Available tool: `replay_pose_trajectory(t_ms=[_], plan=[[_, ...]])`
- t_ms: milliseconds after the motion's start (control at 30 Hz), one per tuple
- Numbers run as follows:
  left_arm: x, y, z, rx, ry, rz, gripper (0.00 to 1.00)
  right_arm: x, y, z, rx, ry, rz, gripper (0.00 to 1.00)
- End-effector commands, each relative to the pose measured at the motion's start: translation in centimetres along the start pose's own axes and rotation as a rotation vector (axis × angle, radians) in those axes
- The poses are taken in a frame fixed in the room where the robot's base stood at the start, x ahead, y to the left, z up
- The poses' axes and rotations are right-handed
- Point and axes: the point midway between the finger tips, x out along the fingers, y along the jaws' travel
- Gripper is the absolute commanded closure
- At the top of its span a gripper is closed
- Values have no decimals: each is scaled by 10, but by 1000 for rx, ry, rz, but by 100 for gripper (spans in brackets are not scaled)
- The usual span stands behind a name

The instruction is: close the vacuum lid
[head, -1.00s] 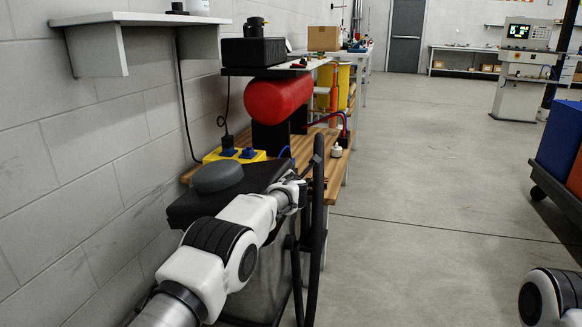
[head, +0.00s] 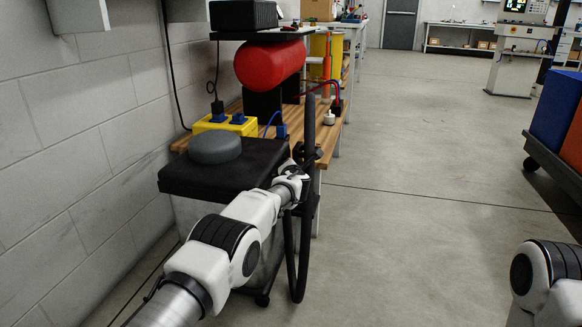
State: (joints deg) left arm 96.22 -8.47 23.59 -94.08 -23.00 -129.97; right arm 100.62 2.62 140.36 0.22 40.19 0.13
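The vacuum's black lid (head: 178,174) with a round grey cap (head: 215,148) is at the left-centre, beside the wall. It looks roughly level above the light grey vacuum body (head: 187,216). My arm hides much of the lid's front edge, so I cannot tell whether it is fully seated. My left gripper (head: 309,158) is at the lid's right side, next to the upright black hose (head: 309,125). Its dark fingers blend with the hose, so their opening and any contact are unclear. My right arm shows at the lower right, with its gripper out of frame.
A wooden bench (head: 292,128) behind the vacuum carries a yellow power box (head: 226,125) and a red tank (head: 270,64). A grey block wall (head: 85,120) bounds the left. A cart with a blue box (head: 557,110) stands at right. The middle floor is clear.

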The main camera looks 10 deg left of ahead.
Motion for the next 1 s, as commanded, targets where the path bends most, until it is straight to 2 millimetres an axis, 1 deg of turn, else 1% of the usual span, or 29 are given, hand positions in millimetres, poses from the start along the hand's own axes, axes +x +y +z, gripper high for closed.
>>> replay_pose_trajectory(t_ms=[33,67,100,433,567,767,867,1000], plan=[[1,-11,-7,3,10,-14,79,1,0,0,0,0,0,65],[1,-11,-7,3,10,-14,68,1,0,0,0,0,0,65],[1,-10,-7,3,10,-13,61,1,0,0,0,0,0,65],[0,-6,-4,2,7,-8,61,1,0,0,0,-1,0,65],[-5,-5,-3,5,11,-5,61,0,0,0,0,-1,0,65],[-26,-4,-3,7,6,-8,61,0,0,0,0,-1,0,65],[-42,-4,-2,7,6,-7,61,0,0,0,0,-1,0,65],[-69,-5,-2,8,5,-9,61,0,0,0,0,0,0,65]])
